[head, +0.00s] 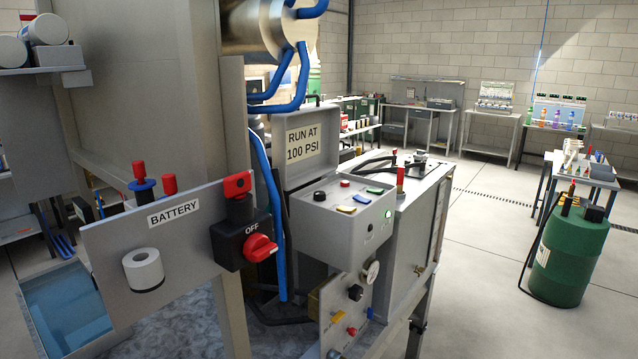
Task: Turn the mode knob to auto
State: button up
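A grey control box (343,215) stands in the middle of the head view, with an open lid behind it. Another black knob (356,292) is on a lower panel under a gauge (370,271). No mode or auto lettering is readable, so I cannot tell which knob is the mode knob or its setting. My gripper is not in view.
A panel marked BATTERY (110,235) with a red OFF switch (260,247) juts out at left. Blue hoses (270,210) hang by a steel post. A green drum (568,255) stands at right. The floor (475,290) between the box and drum is clear.

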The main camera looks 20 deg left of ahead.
aim_at(318, 195)
jog(key=u, duration=0.5)
jog(key=i, duration=0.55)
jog(key=u, duration=0.65)
